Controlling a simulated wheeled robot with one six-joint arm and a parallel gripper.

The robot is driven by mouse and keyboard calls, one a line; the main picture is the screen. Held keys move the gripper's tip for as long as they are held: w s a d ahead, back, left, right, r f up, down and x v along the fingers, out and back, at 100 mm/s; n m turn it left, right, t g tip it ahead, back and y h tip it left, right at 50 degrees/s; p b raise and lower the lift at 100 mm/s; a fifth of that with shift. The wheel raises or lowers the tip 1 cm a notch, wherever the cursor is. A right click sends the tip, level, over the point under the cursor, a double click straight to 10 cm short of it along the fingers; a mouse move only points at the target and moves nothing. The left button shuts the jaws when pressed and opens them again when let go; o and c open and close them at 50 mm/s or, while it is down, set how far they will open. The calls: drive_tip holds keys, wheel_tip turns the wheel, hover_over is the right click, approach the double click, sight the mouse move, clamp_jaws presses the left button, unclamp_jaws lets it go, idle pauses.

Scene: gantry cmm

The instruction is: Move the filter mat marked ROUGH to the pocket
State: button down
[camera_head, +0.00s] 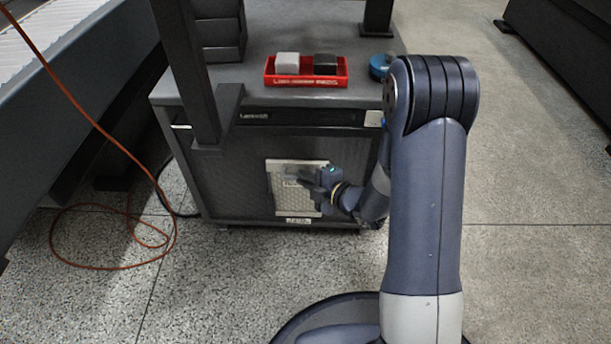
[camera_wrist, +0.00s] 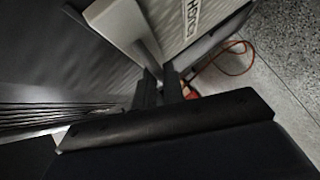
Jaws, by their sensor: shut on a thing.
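A pale, flat, rectangular filter mat (camera_head: 283,188) stands upright against the dark front of the cabinet in the head view. A light label strip (camera_head: 298,220) lies along its lower edge; its lettering is too small to read there. My gripper (camera_head: 308,178) is shut on the mat at its front face. In the wrist view the fingers (camera_wrist: 160,88) meet a pale part of the mat (camera_wrist: 118,20). I cannot make out a separate pocket.
The cabinet (camera_head: 235,180) has a grey top with a red tray (camera_head: 306,80) holding a white and a black block. A blue round object (camera_head: 381,66) stands right of it. A dark post (camera_head: 190,75) rises at left. An orange cable (camera_head: 110,138) loops on the floor. Floor at right is clear.

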drive_tip(key=c, duration=1.4)
unclamp_jaws()
drive_tip(key=shift+c, duration=0.2)
drive_tip(key=p+v, duration=0.3)
drive_tip(key=v, duration=0.8)
drive_tip(key=shift+w, duration=0.1)
drive_tip(key=b+x, duration=0.3)
drive_tip(key=x, duration=0.7)
drive_tip(key=shift+w+a+r, duration=0.25)
drive_tip(key=shift+a, duration=0.1)
drive_tip(key=shift+r, duration=0.1)
